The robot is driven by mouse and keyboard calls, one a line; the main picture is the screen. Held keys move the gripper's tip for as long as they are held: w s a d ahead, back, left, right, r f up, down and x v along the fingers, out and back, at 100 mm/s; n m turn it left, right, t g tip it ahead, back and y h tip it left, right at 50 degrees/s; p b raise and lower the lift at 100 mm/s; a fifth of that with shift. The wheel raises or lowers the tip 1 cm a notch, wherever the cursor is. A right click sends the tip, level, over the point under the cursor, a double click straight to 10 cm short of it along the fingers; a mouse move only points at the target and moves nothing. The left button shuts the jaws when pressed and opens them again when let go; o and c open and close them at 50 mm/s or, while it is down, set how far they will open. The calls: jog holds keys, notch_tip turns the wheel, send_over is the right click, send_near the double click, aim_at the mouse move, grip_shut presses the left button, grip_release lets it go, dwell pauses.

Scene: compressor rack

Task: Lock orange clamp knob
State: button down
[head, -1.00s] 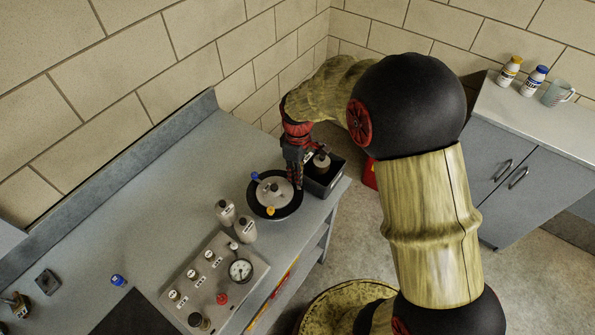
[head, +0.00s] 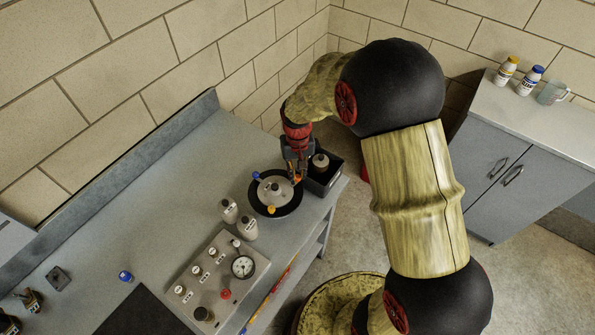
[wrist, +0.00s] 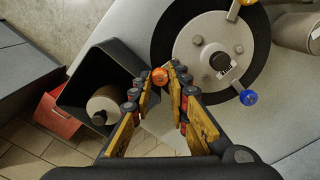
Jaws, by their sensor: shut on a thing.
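The orange clamp knob (wrist: 159,76) is at the edge of a round pale metal lid (wrist: 203,45) in a black round base (wrist: 258,57). In the wrist view my gripper (wrist: 162,79) has its two fingertips on either side of the knob, closed on it. In the head view my gripper (head: 297,174) points down at the lid's right side, where a bit of the orange knob (head: 297,179) shows between the fingers. A blue knob (wrist: 249,97) and a yellow knob (wrist: 246,2) sit elsewhere around the lid. The contact is partly hidden.
A black open bin (wrist: 75,92) holding a capped bottle (wrist: 104,106) stands close beside the lid. Two grey bottles (head: 229,211) (head: 247,228) and a gauge panel (head: 216,283) stand nearer the front. The bench (head: 150,190) behind and left is clear.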

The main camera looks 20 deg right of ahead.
aim_at(297, 176)
jog(key=shift+m+p, duration=0.4)
jog(key=shift+m, duration=1.6)
jog(key=c, duration=1.8)
grip_release()
jog(key=shift+o, duration=0.6)
notch_tip(297, 176, up, 12)
